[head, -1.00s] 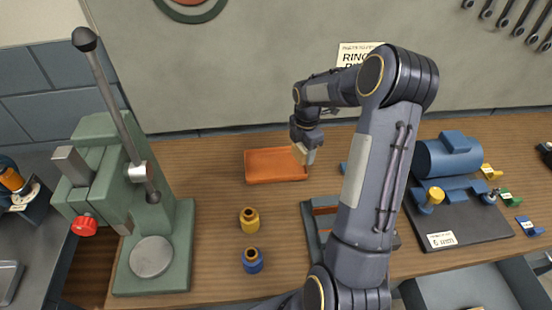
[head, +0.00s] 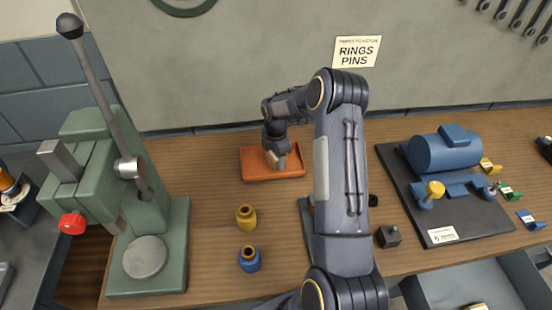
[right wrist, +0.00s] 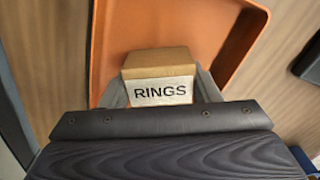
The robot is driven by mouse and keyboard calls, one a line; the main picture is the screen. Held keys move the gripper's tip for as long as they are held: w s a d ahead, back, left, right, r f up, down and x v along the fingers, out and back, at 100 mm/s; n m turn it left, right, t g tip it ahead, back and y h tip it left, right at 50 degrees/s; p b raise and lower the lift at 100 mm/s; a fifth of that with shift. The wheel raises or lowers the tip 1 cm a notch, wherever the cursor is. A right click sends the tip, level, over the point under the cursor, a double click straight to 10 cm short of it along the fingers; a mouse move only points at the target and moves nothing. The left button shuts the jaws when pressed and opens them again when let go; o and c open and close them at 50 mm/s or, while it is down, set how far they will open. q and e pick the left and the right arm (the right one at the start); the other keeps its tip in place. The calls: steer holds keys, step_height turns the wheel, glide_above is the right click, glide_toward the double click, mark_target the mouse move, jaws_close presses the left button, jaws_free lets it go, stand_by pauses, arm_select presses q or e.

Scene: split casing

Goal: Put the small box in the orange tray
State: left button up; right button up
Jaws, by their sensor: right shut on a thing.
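The orange tray (head: 255,170) lies on the wooden bench near the back wall. My right gripper (head: 278,160) reaches over the tray and points down into it. It is shut on the small box (right wrist: 158,68), a tan box with a white label reading RINGS. In the right wrist view the box sits between the fingers, with the orange tray (right wrist: 240,60) behind and around it. I cannot tell whether the box touches the tray floor. My left gripper is not in view.
A green press (head: 165,230) with a long lever stands at the left. A yellow bushing (head: 246,219) and a blue bushing (head: 250,260) stand in front of the tray. A blue motor casing (head: 440,153) on a dark plate is at the right. A dark small block (head: 388,236) sits near it.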

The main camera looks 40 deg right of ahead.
steer(key=shift+r, duration=0.1)
steer(key=shift+f, duration=0.2)
steer(key=o, duration=1.1)
steer(key=shift+o, duration=0.2)
steer(key=shift+r, duration=0.15)
